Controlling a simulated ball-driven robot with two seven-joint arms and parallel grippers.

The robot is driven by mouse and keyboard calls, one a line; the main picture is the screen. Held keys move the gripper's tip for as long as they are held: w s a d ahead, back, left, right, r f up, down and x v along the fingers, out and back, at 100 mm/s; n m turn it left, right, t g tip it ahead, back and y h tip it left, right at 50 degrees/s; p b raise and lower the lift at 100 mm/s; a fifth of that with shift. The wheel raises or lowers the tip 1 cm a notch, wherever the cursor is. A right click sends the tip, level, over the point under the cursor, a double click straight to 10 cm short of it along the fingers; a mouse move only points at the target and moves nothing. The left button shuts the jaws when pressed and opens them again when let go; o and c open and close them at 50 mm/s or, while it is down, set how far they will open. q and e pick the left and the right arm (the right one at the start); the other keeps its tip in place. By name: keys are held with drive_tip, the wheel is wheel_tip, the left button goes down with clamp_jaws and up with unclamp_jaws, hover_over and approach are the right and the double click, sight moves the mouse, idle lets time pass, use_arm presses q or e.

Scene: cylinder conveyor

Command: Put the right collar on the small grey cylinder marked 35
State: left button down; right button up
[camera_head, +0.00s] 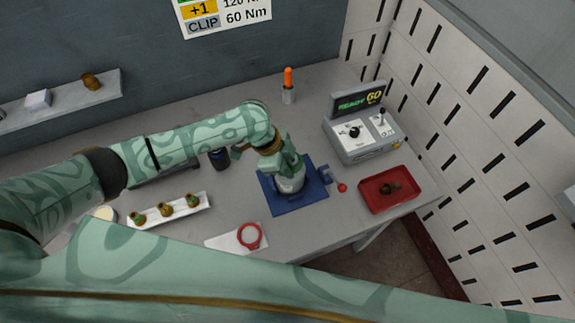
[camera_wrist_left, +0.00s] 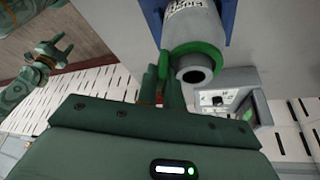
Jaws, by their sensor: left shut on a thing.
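The grey cylinder (camera_head: 289,185) stands in a blue fixture (camera_head: 312,203) on the bench. In the left wrist view the cylinder (camera_wrist_left: 192,28) carries dark lettering, too small to read surely. A green collar (camera_wrist_left: 211,53) is around its end, and a narrower grey neck sticks out past it. My left gripper (camera_head: 289,163) is at the top of the cylinder, shut on the green collar; its fingers show beside the collar in the wrist view (camera_wrist_left: 164,90). A red ring-shaped collar (camera_head: 249,236) lies on a white card. My right gripper (camera_wrist_left: 62,52) appears in the wrist view, open and empty.
A white tray (camera_head: 150,221) holds several brass-and-green fittings. A red tray (camera_head: 402,205) holds brass parts. A grey console (camera_head: 370,148) reads "READY 60". A dark blue cylinder (camera_head: 219,159) and an orange-handled tool (camera_head: 288,78) stand behind. Bare bench lies between fixture and white tray.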

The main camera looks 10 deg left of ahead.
use_arm(q)
drive_tip(key=shift+f, duration=0.2)
drive_tip(key=c, duration=1.6)
unclamp_jaws()
drive_tip(key=shift+o, duration=0.7)
drive_tip(key=shift+s+r, duration=0.1)
drive_tip(key=shift+r+p, duration=0.75)
drive_tip(key=shift+p, duration=0.1)
wheel_tip(320, 180, up, 5)
drive_tip(key=p, duration=0.5)
drive_tip(key=shift+f, duration=0.2)
